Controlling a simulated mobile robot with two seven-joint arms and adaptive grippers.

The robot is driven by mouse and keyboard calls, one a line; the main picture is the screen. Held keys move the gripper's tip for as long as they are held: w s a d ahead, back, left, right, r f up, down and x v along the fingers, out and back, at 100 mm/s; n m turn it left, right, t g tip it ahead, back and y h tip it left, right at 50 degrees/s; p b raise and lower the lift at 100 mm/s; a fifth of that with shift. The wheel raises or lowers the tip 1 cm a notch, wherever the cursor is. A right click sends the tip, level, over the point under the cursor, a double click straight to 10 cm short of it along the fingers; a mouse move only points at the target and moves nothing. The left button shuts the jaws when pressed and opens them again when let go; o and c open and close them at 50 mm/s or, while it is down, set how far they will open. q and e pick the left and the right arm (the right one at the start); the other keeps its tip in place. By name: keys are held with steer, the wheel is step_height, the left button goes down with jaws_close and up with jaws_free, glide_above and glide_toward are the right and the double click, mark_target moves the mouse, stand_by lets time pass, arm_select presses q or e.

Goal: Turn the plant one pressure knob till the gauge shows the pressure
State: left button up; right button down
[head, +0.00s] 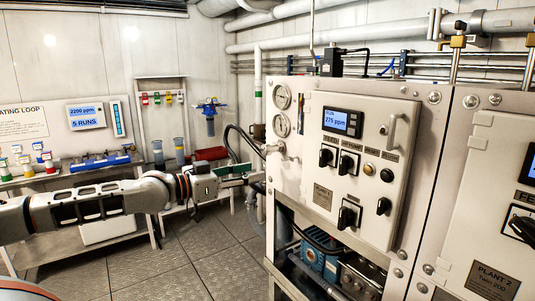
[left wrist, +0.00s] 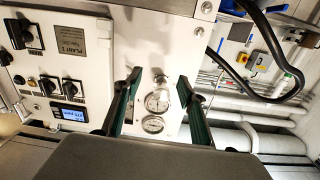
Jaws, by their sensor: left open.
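Plant one is the white cabinet panel (head: 345,210) with a lit display (head: 342,121) reading about 275 ppm. Two round pressure gauges, an upper one (head: 282,97) and a lower one (head: 282,124), sit at its left edge. Below them is a pale metal fitting (head: 277,148) that looks like the pressure knob. My left gripper (head: 257,174) is left of and below it. In the left wrist view, turned over, my open left gripper (left wrist: 160,77) has the knob (left wrist: 159,84) between its fingers, apparently untouched. The gauges (left wrist: 157,102) show beyond; their needles are too small to read. My right gripper is not in view.
Black selector knobs (head: 348,163) and a handle (head: 392,131) stick out from the panel. A black hose (head: 240,143) and pipes run close behind my left gripper. A bench (head: 75,175) with bottles stands left. Plant two (head: 495,210) is at the right edge.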

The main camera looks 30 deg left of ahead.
mark_target(263, 150)
arm_select(q)
steer(key=shift+t, duration=0.4)
steer(key=r, duration=0.2)
steer(key=w+r+p, duration=0.1)
steer(key=a+r+p, duration=0.1)
steer(key=r, duration=0.1)
steer(key=shift+w+r, duration=0.3)
steer(key=x, duration=0.1)
steer(key=p+x, duration=0.1)
steer(key=x, duration=0.1)
steer(key=p+x, duration=0.1)
steer(key=shift+w+d+f, duration=0.2)
steer(key=shift+d+f, duration=0.05)
steer(key=shift+x, duration=0.8)
steer(key=shift+f, duration=0.15)
steer(key=c, duration=1.2)
